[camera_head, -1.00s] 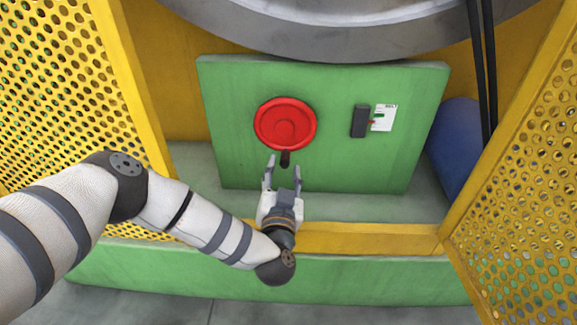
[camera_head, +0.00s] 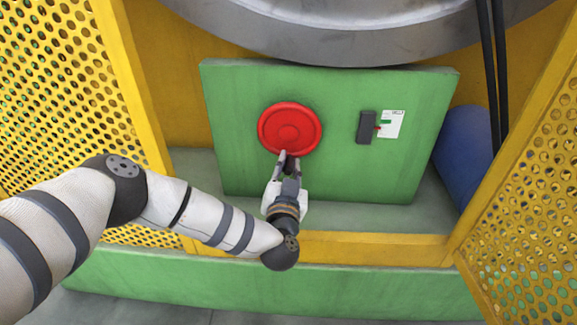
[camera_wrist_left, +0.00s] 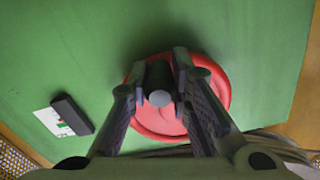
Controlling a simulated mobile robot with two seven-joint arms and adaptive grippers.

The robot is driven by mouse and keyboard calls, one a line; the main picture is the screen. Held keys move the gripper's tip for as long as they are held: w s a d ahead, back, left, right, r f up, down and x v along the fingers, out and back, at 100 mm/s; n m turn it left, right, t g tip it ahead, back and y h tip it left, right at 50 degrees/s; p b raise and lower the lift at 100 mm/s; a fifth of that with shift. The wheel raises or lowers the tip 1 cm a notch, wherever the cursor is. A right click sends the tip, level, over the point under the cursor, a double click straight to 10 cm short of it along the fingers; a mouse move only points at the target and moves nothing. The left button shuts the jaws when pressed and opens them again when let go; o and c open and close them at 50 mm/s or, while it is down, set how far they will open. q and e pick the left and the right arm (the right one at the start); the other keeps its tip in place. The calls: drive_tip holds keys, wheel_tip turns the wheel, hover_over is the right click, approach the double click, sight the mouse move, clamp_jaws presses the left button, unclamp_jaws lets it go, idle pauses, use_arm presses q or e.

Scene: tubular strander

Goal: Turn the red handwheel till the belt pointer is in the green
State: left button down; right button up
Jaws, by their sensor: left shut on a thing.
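The red handwheel (camera_head: 289,127) is mounted on the upright green panel, left of its middle. Its dark handle sticks out at the wheel's lower edge. In the left wrist view the red wheel (camera_wrist_left: 208,92) lies behind the fingers, and the dark handle (camera_wrist_left: 158,76) with its pale round end is between them. My left gripper (camera_head: 288,157) is shut on the handle. The belt gauge has a dark block (camera_head: 366,127) and a white card (camera_head: 391,124) with a green mark and a red pointer. The red pointer appears below the green mark. My right gripper is not in view.
Yellow perforated guards (camera_head: 55,90) stand open at left and right. A large grey metal ring (camera_head: 350,45) hangs above the panel. Black belts (camera_head: 494,70) and a blue cylinder (camera_head: 463,150) are at the right. A yellow sill (camera_head: 370,249) runs below the panel.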

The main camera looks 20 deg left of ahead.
sight(263, 141)
use_arm(q)
drive_tip(key=shift+r, duration=0.1)
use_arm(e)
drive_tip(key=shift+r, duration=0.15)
